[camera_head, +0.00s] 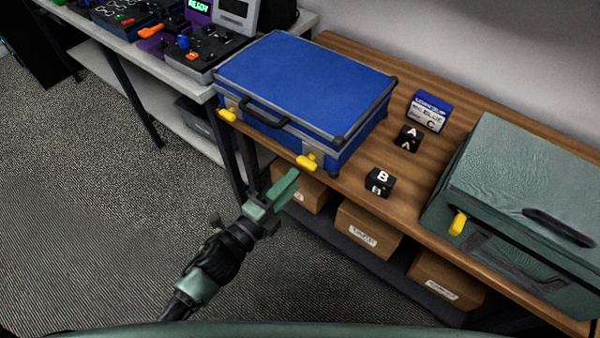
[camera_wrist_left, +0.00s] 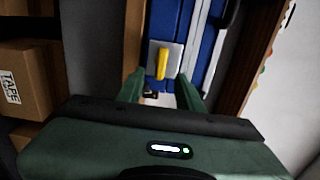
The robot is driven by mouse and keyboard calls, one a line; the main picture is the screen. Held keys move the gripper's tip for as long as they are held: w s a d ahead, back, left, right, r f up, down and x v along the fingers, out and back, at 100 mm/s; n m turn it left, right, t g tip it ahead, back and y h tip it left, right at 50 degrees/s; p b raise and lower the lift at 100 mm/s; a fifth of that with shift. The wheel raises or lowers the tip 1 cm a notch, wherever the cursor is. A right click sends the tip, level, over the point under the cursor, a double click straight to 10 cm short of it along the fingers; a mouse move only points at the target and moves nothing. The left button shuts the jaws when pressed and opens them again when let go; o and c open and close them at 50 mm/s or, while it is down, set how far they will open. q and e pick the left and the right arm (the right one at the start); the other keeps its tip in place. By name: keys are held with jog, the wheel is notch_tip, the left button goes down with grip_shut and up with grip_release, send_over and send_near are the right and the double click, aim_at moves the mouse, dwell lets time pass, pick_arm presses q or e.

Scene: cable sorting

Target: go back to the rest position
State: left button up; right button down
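My left gripper (camera_head: 282,190) is in front of the wooden table's front edge, below the right yellow latch (camera_head: 307,162) of the blue case. In the left wrist view its two green fingers (camera_wrist_left: 161,90) are apart with nothing between them, and a yellow latch (camera_wrist_left: 161,64) shows just beyond the tips. The blue case (camera_head: 305,80) is closed on the table, with another yellow latch (camera_head: 227,114) at its left. My right gripper is in neither view.
A green case (camera_head: 530,180) stands at the right of the wooden table (camera_head: 420,182). Black blocks A (camera_head: 408,138) and B (camera_head: 380,182) and a blue-and-white box (camera_head: 428,112) sit between the cases. Cardboard boxes (camera_head: 368,235) are on the shelf below. Open carpet lies left.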

pick_arm(q)
jog(key=shift+v, duration=1.1)
jog(key=s+a+f+n+g+y, duration=0.2)
jog(key=a+f+n+y, duration=0.15)
jog(key=f, duration=0.65)
jog(key=s+a+f+n+g+y, duration=0.15)
jog(key=a+f+n, duration=0.35)
jog(key=f, duration=0.5)
jog(key=s+a+f+n+g+y, duration=0.1)
jog(key=s+a+f+n+y, duration=0.25)
jog(key=f, duration=0.55)
jog(key=s+a+f+n+g, duration=0.2)
jog(key=s+f, duration=0.4)
jog(key=s, duration=0.4)
jog(key=s+a+f+n+g+y, duration=0.1)
jog(key=s+a+f+n+g, duration=0.1)
jog(key=s+f+n+g, duration=0.2)
jog(key=s+a+f+n+g+y, duration=0.1)
jog(key=s+a+f+n+g, duration=0.1)
jog(key=s+f+n, duration=0.3)
jog(key=s+f+g, duration=0.1)
jog(key=s+f, duration=0.3)
jog(key=s, duration=0.7)
jog(key=shift+s+a+f, duration=0.2)
jog(key=shift+s+a, duration=0.1)
jog(key=shift+a, duration=0.05)
